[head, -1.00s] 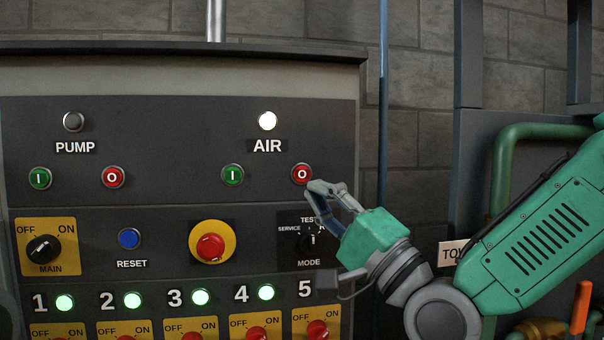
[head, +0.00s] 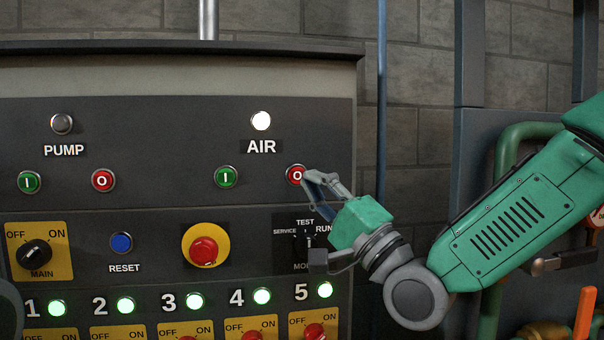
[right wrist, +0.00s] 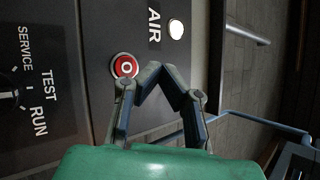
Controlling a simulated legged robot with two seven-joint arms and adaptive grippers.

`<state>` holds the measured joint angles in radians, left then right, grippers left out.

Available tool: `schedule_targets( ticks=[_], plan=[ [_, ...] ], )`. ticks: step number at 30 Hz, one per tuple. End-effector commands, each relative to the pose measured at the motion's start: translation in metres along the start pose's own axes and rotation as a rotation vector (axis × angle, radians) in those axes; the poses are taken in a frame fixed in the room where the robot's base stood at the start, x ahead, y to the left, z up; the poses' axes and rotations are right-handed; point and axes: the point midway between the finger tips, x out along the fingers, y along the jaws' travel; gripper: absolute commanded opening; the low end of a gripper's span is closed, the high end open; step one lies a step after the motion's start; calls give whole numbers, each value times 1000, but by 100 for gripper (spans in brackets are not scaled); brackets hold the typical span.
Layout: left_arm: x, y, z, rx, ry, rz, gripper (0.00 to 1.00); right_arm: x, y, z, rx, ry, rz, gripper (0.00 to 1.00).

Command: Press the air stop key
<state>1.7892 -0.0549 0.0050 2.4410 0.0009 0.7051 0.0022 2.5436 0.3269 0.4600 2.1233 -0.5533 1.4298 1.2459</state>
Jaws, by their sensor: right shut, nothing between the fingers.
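The air stop key is a red round button marked O (head: 296,174), at the right below the AIR label in the head view. In the right wrist view the red key (right wrist: 125,66) shows just left of the fingertips. My right gripper (head: 309,176) is shut and empty, its tips close to the key's lower right edge. I cannot tell whether they touch it. The white AIR lamp (head: 261,121) is lit. The green AIR key marked I (head: 226,177) is to the left of the red one. My left gripper is not in view.
The panel also carries a PUMP lamp (head: 62,124) and a red PUMP key (head: 103,180). Below are a red emergency button on yellow (head: 203,246), a blue RESET button (head: 121,243) and a MODE selector (head: 308,240) behind my right gripper. A blue pole (head: 382,100) stands right of the panel.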

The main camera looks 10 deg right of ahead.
Motion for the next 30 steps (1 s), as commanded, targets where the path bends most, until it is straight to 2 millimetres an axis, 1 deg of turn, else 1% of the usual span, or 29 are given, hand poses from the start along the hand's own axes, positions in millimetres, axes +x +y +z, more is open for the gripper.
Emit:
schedule_targets(
  ticks=[1, 3, 9, 15, 21, 30],
  plan=[
    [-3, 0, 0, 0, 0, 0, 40, 7, 4, -2, -2, -2, 2, 0],
    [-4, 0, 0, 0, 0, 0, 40, 14, 9, -6, -2, -2, 2, 0],
    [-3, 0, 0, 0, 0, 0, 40, 28, 19, -10, -3, -6, 3, 0],
    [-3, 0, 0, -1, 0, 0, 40, 29, 21, -18, 0, -2, 2, 0],
    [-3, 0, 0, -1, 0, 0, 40, 27, 21, -21, 2, 0, 1, 0],
    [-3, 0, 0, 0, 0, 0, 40, 29, 21, -17, -1, -3, 2, 0]
  ],
)
